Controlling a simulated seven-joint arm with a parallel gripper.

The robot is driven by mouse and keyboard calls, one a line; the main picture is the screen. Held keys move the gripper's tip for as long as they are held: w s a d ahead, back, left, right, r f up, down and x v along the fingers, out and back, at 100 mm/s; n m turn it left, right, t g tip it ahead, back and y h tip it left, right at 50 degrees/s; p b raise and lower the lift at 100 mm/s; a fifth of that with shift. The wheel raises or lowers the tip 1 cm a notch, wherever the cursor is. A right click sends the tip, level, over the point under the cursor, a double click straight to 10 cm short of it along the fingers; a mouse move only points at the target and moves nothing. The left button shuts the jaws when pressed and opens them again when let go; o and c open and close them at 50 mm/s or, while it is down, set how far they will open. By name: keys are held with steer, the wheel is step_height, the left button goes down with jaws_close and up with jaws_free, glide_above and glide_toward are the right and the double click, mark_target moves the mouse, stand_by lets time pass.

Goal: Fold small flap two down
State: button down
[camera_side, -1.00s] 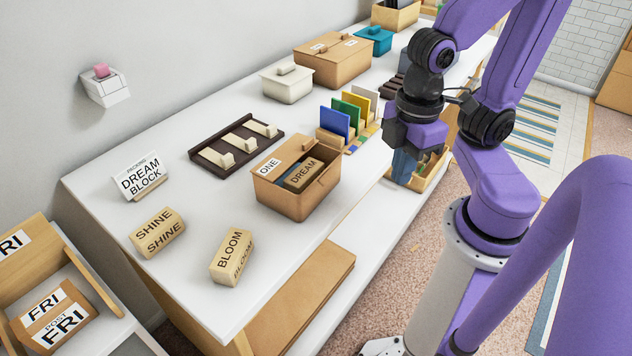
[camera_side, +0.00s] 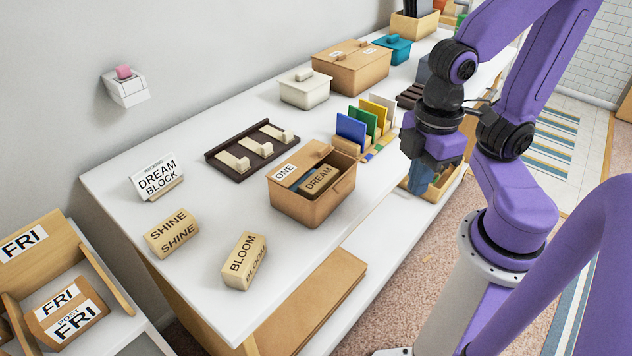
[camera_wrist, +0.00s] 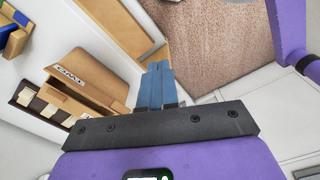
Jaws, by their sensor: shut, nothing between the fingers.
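A small tan box (camera_side: 302,208) stands open-topped on the white table. A piece marked ONE (camera_side: 286,172) lies at its left side, and a DREAM block (camera_side: 321,180) shows inside. A panel with a small tab is at its back edge. The box also shows left of the fingers in the wrist view (camera_wrist: 92,88). My gripper (camera_side: 417,189) is right of the box and apart from it, near the table's front edge. Its blue fingers (camera_wrist: 157,66) are together and empty in the wrist view.
BLOOM (camera_side: 243,262) and SHINE (camera_side: 171,233) blocks stand at the front left. A dark rack (camera_side: 251,150) lies behind the box. Coloured upright cards (camera_side: 351,129) stand between box and arm. A wooden tray (camera_side: 440,184) is beneath my gripper. Bare table lies before the box.

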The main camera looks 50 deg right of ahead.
steer(key=c, duration=1.4)
jaws_free()
steer(key=o, duration=0.3)
steer(key=shift+a+r+n, duration=0.25)
steer(key=shift+r+n, duration=0.05)
steer(key=shift+r, duration=0.05)
steer(key=shift+o, duration=0.2)
steer(key=w+a+r+n+t, duration=0.1)
steer(key=a+r+n+t, duration=0.15)
steer(key=r, duration=0.25)
steer(key=w+a+r+n+t, duration=0.1)
steer(key=a+r+n+t, duration=0.15)
steer(key=r, duration=0.25)
steer(key=t, duration=0.1)
glide_toward(338, 188)
steer(key=x, duration=0.5)
steer(key=shift+x, duration=1.2)
